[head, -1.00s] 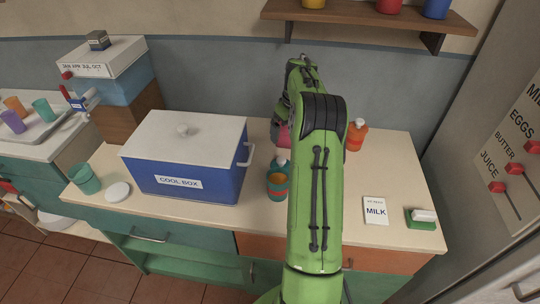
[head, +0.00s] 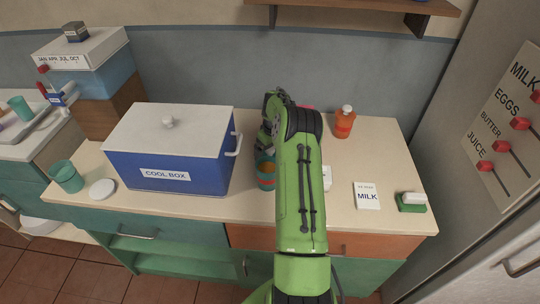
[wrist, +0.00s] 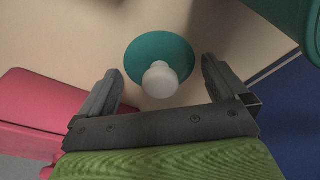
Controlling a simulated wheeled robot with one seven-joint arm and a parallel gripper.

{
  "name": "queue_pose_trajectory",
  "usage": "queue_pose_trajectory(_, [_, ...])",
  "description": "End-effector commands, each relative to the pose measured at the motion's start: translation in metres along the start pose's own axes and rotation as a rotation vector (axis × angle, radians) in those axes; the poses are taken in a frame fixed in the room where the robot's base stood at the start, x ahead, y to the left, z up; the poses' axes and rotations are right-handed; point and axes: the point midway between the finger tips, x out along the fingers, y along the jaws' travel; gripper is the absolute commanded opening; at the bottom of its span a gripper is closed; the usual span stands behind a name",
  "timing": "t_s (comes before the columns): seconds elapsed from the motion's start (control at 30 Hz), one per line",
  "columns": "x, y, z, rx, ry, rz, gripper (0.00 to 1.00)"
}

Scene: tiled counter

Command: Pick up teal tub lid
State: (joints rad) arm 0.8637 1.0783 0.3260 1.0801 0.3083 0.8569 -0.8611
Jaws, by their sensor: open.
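The teal tub lid (wrist: 155,47) is a round teal disc with a white knob. In the wrist view it lies on the counter between and beyond the fingertips of my gripper (wrist: 160,68). My gripper is open, with a finger on each side of the knob and nothing held. In the head view my arm and gripper (head: 268,140) hide the lid. A teal tub with an orange band (head: 266,174) stands just in front of the gripper there. A teal piece, probably this tub, shows at the wrist view's upper right (wrist: 300,22).
The blue cool box (head: 170,172) stands left of the gripper. A pink thing (wrist: 55,105) lies close on the other side. An orange bottle (head: 344,123), milk card (head: 367,196) and green-and-white block (head: 411,203) are right. A teal cup (head: 67,177) and white disc (head: 102,189) are left.

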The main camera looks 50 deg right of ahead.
Motion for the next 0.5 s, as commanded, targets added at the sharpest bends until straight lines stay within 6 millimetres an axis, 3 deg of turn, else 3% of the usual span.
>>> queue_pose_trajectory(0.1, [-0.0018, 0.0002, -0.0006, 0.000, 0.001, 0.001, 1.00])
queue_pose_trajectory(0.4, [-0.0020, 0.0001, -0.0004, 0.000, 0.001, 0.001, 0.56])
queue_pose_trajectory(0.5, [-0.0020, 0.0001, -0.0005, 0.000, 0.001, 0.001, 0.55])
